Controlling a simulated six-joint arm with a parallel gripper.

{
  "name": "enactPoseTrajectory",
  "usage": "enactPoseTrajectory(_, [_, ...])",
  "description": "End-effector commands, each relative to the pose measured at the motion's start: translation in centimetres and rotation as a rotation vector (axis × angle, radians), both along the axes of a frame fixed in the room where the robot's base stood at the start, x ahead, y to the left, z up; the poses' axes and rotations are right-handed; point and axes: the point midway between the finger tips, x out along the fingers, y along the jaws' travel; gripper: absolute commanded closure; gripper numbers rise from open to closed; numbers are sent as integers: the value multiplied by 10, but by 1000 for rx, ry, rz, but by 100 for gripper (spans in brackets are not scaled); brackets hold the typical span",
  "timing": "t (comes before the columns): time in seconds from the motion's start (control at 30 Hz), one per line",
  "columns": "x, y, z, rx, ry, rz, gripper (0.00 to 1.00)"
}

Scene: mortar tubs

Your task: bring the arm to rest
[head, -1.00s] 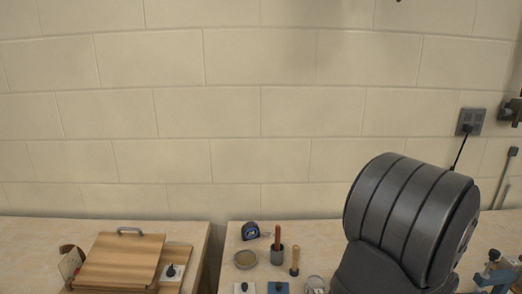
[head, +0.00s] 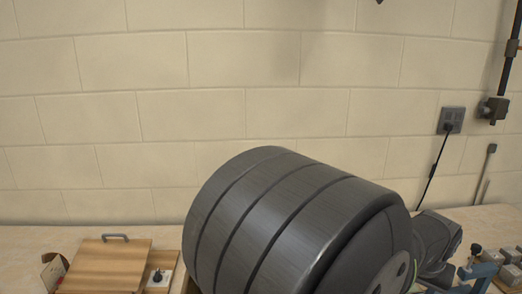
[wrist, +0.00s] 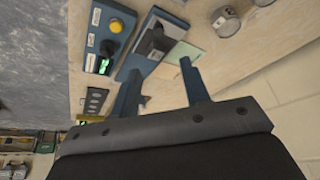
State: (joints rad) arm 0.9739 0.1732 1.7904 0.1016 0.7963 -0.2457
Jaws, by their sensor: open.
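My gripper (wrist: 160,66) shows in the wrist view with its two blue-grey fingers spread apart. No object is visible between the fingers, so it is open and empty. It is over a pale bench top (wrist: 142,22); I cannot tell how far above. My own large dark arm link fills the lower middle of the head view and hides much of the bench there. I cannot make out my gripper in the head view.
The wrist view shows a panel with a yellow button (wrist: 116,26), a grey-black device (wrist: 157,40) and a round metal piece (wrist: 226,21). In the head view, a wooden board with a handle (head: 105,266) lies left; a wall socket (head: 451,120) is right.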

Motion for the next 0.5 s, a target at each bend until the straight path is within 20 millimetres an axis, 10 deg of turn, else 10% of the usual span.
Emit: enactPoseTrajectory(0.5, [20, -20, -71, 3, 2, 1, 58])
